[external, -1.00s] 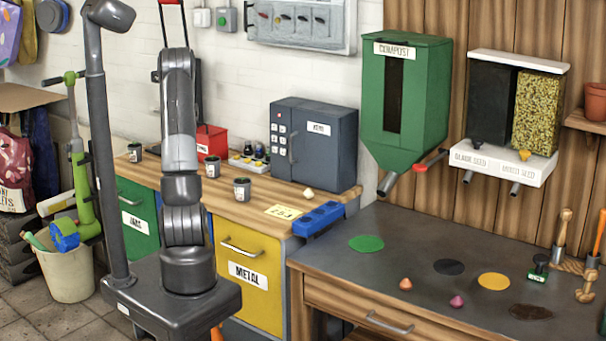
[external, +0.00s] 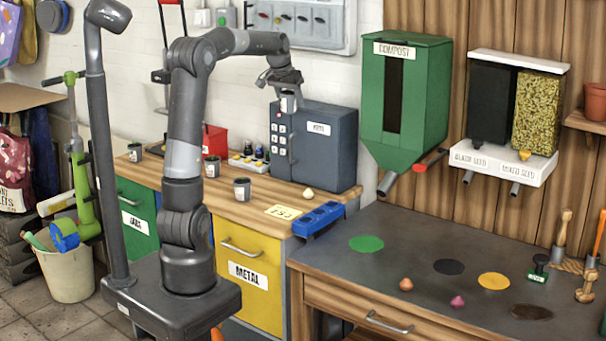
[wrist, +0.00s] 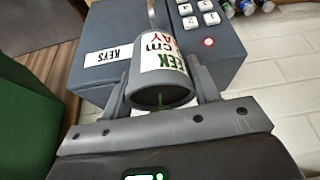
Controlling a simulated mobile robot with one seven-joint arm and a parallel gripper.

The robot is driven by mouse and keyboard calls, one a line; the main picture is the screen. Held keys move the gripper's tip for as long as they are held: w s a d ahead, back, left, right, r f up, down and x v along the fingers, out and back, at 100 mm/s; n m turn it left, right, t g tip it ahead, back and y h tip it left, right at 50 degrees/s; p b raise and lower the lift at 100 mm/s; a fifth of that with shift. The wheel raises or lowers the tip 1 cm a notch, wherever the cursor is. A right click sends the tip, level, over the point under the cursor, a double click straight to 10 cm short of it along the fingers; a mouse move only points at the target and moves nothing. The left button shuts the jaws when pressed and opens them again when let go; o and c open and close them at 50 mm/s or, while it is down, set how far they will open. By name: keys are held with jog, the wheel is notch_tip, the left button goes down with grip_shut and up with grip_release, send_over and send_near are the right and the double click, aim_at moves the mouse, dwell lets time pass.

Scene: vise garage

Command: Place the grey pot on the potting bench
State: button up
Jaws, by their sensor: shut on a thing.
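My gripper (external: 287,84) is raised in front of the grey key cabinet (external: 325,150) and shut on a small grey pot (external: 289,104). In the wrist view, the grey pot (wrist: 162,92) sits between the two fingers of my gripper (wrist: 165,84). It has a white label with green, black and red lettering, partly cut off, and a thin green mark shows inside its rim. The potting bench (external: 405,245) stands at the right, with a dark top. The held pot is above and to the left of it, clear of any surface.
Similar pots (external: 242,189) stand on the wooden worktop (external: 265,208). A blue tray (external: 319,220) sits at its right end. The bench top carries coloured discs, small cones and a stamp (external: 539,268). A green compost hopper (external: 430,100) and seed dispenser (external: 500,165) hang above its back.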

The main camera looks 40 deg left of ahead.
jog(key=s+d+f, duration=0.2)
jog(key=d+f, duration=0.7)
jog(key=s+d+f+m+h, duration=0.1)
jog(key=s+d+f+m, duration=0.2)
jog(key=d, duration=0.7)
jog(key=s+d+f+m+h, duration=0.1)
jog(key=s+d+f+m, duration=0.15)
jog(key=d, duration=0.75)
jog(key=s+d+f+m+g+h, duration=0.15)
jog(key=s+d+m, duration=0.25)
jog(key=s+d, duration=0.7)
jog(key=s+d+f+m+g+h, duration=0.1)
jog(key=s+d+f+m, duration=0.3)
jog(key=s+d, duration=0.7)
jog(key=shift+m+g, duration=0.25)
jog(key=shift+m, duration=0.2)
jog(key=w+a+f, duration=0.1)
jog(key=w+f, duration=0.1)
jog(key=w, duration=0.1)
jog(key=w+a+f, duration=0.1)
jog(key=w, duration=0.3)
jog(key=w+a+f, duration=0.1)
jog(key=w+f, duration=0.1)
jog(key=w, duration=0.1)
jog(key=shift+w+a+f, duration=0.1)
jog(key=shift+w+f, duration=0.2)
jog(key=shift+w, duration=0.1)
jog(key=shift+f, duration=2)
